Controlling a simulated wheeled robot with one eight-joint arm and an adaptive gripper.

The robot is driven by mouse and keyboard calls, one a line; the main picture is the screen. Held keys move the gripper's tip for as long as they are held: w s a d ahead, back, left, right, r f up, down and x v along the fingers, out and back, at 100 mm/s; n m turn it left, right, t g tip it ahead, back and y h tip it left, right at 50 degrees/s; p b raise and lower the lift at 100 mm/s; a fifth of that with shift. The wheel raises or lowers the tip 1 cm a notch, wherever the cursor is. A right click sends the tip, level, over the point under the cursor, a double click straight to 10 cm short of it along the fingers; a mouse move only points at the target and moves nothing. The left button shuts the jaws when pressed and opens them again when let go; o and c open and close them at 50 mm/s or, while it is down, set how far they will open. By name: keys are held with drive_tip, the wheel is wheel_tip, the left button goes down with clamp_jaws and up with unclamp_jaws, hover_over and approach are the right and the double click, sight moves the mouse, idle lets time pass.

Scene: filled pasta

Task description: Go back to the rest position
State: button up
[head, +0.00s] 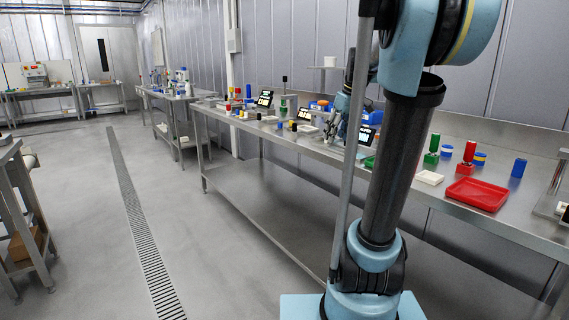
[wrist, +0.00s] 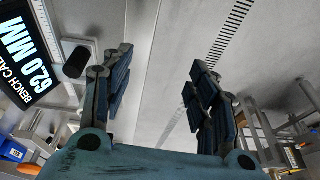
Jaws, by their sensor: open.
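My gripper (wrist: 158,92) is open in the wrist view, with its two dark blue fingers wide apart and nothing between them. Grey floor shows beyond the fingers. In the head view my gripper (head: 336,122) is small and partly hidden behind my own arm, over the steel bench (head: 285,135). A black cylinder (wrist: 76,62) stands left of the left finger in the wrist view, apart from it. A display (wrist: 22,52) reading 62.0 MM is at the upper left there.
A red tray (head: 478,194), a green-topped piece (head: 432,150), a red-topped piece (head: 467,158) and a blue cylinder (head: 518,168) stand on the right part of the bench. Displays and small parts crowd its left part. The floor along the drain (head: 140,215) is clear.

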drive_tip(key=s+f+m+h, duration=0.2)
drive_tip(key=s+f+m, duration=0.4)
drive_tip(key=s+f, duration=1.7)
drive_tip(key=s, duration=0.4)
drive_tip(key=shift+a+f+m, duration=0.2)
drive_tip(key=shift+f+m, duration=0.15)
drive_tip(key=shift+m, duration=0.05)
drive_tip(key=shift+c, duration=0.4)
